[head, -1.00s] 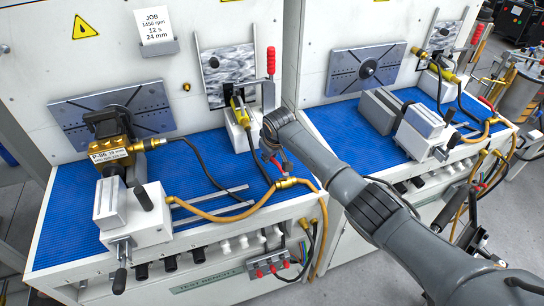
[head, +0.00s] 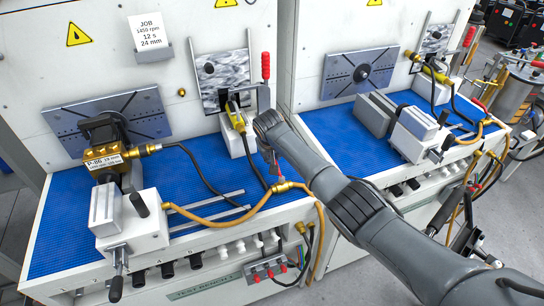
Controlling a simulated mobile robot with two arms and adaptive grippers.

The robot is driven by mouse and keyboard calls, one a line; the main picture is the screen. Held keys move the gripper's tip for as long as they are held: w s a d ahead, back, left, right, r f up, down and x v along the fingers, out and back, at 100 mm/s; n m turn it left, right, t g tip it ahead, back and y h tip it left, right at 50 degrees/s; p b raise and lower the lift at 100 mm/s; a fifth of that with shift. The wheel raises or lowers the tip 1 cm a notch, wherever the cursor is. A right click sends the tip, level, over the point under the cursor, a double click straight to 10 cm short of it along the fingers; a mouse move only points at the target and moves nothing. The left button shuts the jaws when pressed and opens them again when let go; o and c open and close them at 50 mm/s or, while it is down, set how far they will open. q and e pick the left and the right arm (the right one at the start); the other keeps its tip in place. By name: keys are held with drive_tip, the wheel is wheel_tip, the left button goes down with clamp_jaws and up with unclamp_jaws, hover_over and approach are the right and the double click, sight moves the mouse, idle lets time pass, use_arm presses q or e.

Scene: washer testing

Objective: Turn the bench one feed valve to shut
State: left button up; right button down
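The bench one feed valve is most likely the brass fitting (head: 283,187) in the yellow hose at the right front of the left bench. My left gripper is not in view.
A brass pump (head: 110,158) sits in a fixture beside a white vise (head: 132,228) at left. A red-handled toggle clamp (head: 265,68) stands behind my wrist. A red-buttoned control box (head: 268,270) hangs below the bench front. The blue mat (head: 190,185) has clear areas.

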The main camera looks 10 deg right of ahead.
drive_tip(key=c, duration=1.2)
unclamp_jaws()
drive_tip(key=shift+d, duration=0.1)
drive_tip(key=v, duration=1.2)
